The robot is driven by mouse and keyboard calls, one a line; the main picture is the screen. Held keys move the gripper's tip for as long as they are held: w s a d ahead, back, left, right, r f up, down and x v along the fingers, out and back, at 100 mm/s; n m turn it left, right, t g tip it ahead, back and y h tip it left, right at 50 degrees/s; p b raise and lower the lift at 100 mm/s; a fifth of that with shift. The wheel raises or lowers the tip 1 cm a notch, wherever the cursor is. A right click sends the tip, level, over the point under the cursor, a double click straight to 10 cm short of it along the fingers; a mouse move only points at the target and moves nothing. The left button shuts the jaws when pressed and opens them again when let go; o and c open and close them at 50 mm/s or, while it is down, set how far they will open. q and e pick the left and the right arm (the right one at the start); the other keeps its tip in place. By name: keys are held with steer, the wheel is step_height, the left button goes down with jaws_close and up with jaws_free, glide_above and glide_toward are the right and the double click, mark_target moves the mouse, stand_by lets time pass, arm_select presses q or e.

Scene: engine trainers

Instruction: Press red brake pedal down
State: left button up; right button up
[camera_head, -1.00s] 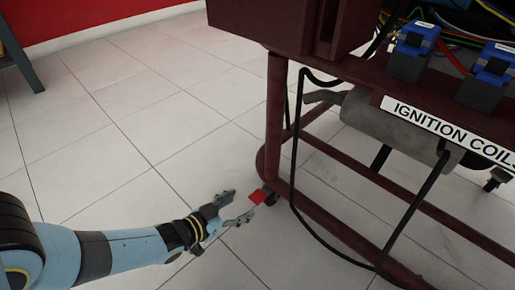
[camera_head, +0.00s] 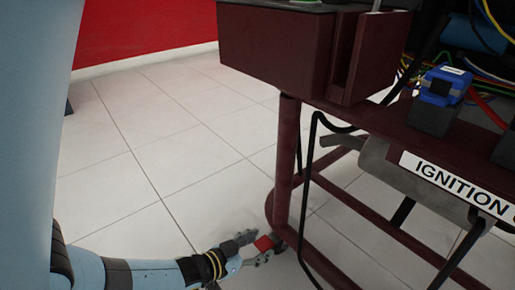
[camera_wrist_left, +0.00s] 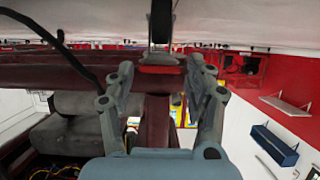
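The red brake pedal (camera_head: 264,243) is a small red plate low on the front of the maroon frame, near the floor. My left gripper (camera_head: 256,249) is at the pedal, with its fingers on either side of the red plate in the head view. In the left wrist view, which looks upside down, a red plate (camera_wrist_left: 160,69) shows between the two open fingertips of the left gripper (camera_wrist_left: 160,75). I cannot tell whether the fingers touch the pedal. My right gripper is out of view.
The maroon engine stand (camera_head: 284,165) rises just beyond the pedal. A black cable (camera_head: 300,200) hangs beside its post. A grey muffler-like cylinder (camera_head: 385,170) sits under the shelf. A caster wheel (camera_wrist_left: 161,22) is close by. The tiled floor (camera_head: 150,165) to the left is clear.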

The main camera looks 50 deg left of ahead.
arm_select(q)
jaws_close()
steer(key=shift+f, duration=0.1)
steer(key=shift+s+f+t, duration=0.1)
steer(key=shift+f+t, duration=0.4)
steer(key=shift+t, duration=0.2)
steer(key=shift+o, duration=1.5)
jaws_free()
